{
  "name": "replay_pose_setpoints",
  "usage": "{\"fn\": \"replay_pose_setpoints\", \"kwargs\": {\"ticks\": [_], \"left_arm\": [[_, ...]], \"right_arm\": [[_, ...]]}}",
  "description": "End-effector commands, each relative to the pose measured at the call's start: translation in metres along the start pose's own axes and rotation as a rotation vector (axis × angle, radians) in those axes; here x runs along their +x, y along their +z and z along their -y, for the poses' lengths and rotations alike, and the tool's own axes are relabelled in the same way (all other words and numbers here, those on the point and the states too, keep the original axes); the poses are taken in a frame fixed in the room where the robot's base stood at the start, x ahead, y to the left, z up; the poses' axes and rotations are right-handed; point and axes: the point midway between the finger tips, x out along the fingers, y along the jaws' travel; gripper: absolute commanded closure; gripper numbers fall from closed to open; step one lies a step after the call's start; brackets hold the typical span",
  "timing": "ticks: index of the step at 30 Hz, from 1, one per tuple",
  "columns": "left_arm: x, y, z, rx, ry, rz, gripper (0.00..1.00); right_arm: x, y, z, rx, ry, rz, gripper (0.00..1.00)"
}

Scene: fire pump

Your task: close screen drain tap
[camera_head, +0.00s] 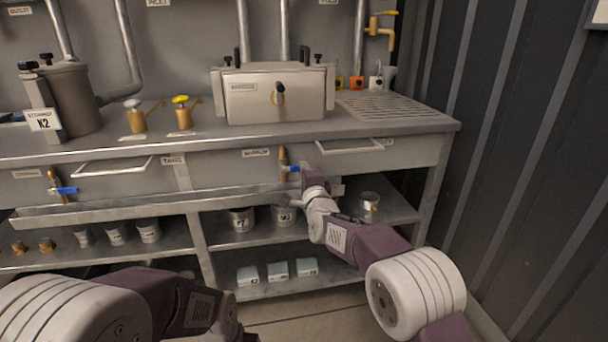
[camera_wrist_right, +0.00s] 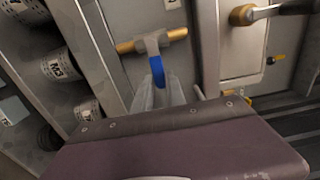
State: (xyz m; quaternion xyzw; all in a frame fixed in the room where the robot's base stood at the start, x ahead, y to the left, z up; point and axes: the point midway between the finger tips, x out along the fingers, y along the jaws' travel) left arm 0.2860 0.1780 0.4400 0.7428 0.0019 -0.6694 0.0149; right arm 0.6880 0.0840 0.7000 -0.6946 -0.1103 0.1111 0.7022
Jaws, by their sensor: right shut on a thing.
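A brass tap (camera_head: 283,155) with a blue lever (camera_head: 292,168) hangs at the bench front, below the grey lidded box (camera_head: 262,95). The lever sticks out sideways to the right in the head view. My right gripper (camera_head: 300,172) is at the lever and shut on it. In the right wrist view the brass tap body (camera_wrist_right: 150,42) lies across the picture. The blue lever (camera_wrist_right: 158,72) runs down from it between the pale fingers of my right gripper (camera_wrist_right: 157,92). My left arm is folded low at the left; its gripper does not show clearly.
Another blue-levered brass tap (camera_head: 62,188) hangs at the far left. A long metal trough (camera_head: 140,207) runs under the bench front. Drawer handles (camera_head: 348,147) stick out nearby. Labelled cups (camera_head: 241,220) stand on the shelf below. A dark ribbed wall (camera_head: 510,150) closes the right side.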

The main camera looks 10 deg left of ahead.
Motion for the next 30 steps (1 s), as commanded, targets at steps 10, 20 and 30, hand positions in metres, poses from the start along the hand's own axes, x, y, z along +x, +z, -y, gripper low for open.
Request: {"fn": "replay_pose_setpoints", "kwargs": {"ticks": [10,20,30], "left_arm": [[0.0,0.0,0.0,0.0,0.0,0.0,1.0],[0.0,0.0,0.0,0.0,0.0,0.0,1.0],[-0.009,-0.001,0.0,0.0,0.0,0.0,1.0]], "right_arm": [[0.0,-0.001,-0.001,0.007,0.002,-0.001,1.0],[0.0,0.0,-0.001,0.005,0.001,-0.001,0.62],[-0.026,0.0,0.002,0.004,0.002,0.0,0.62]]}}
